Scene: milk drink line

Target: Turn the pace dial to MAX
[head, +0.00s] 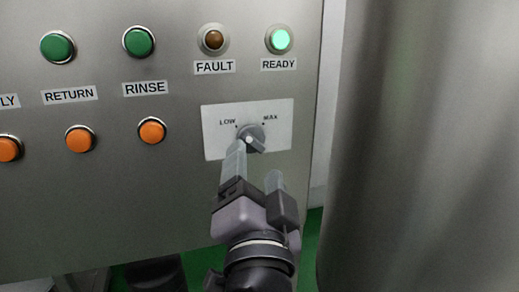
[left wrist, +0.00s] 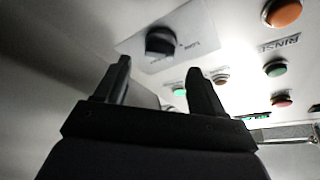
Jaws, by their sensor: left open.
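The pace dial (head: 252,134) is a dark grey knob on a white plate (head: 280,138) with LOW printed at its upper left and MAX at its upper right. The knob's ridge looks slanted, but I cannot tell clearly which mark it points to. My left gripper (head: 255,164) is open just below and in front of the dial. Its left finger overlaps the plate's lower part, and its right finger is lower and to the right. In the left wrist view the dial (left wrist: 160,41) is beyond the fingertips, with nothing between the fingers. My right gripper is not in view.
A green lit READY lamp (head: 279,40) and a dark FAULT lamp (head: 213,39) are above the dial. Green buttons (head: 138,41) and orange buttons (head: 152,131) are to the left. A large metal cylinder (head: 425,150) stands close on the right.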

